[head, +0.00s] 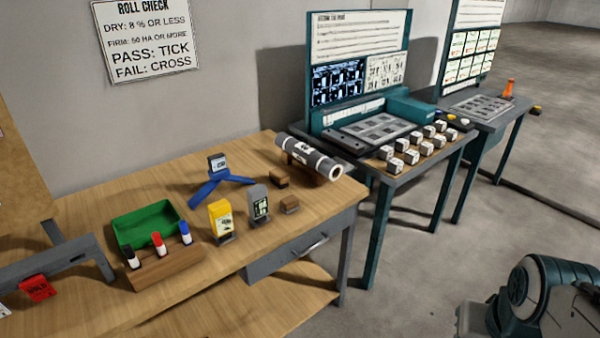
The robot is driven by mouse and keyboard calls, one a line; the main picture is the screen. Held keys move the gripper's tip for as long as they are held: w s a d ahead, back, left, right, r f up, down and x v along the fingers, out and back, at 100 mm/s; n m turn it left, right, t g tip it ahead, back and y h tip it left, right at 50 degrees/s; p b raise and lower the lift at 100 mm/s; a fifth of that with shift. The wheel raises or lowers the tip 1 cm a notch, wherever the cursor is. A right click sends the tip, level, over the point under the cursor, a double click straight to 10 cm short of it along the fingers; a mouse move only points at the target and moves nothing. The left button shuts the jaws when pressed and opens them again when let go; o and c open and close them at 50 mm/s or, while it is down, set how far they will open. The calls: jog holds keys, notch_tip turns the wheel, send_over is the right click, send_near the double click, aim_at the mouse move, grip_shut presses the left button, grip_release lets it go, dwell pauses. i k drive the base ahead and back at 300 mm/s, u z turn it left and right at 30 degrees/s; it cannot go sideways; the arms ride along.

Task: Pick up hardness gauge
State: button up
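Two upright handheld devices stand near the front middle of the wooden table. One is a grey device (259,204) with a dark, printed face. The other is a yellow device (220,218) to its left. A small dark box-like device (217,164) stands behind them at a blue three-armed piece (222,185). I cannot read the labels, so I cannot tell for sure which is the hardness gauge. A grey roll (310,157) lies at the table's back right on a wooden support. My gripper is not in view.
A green tray (146,222) and a wooden block (165,270) holding three markers are on the table's left. A teal bench (402,170) with several cubes stands to the right. The floor (420,265) in front is clear.

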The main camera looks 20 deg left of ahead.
aim_at(257, 195)
jog(key=u, duration=0.5)
jog(key=i, duration=1.2)
jog(key=u, duration=1.1)
jog(key=i, duration=0.5)
jog(key=u, duration=0.35)
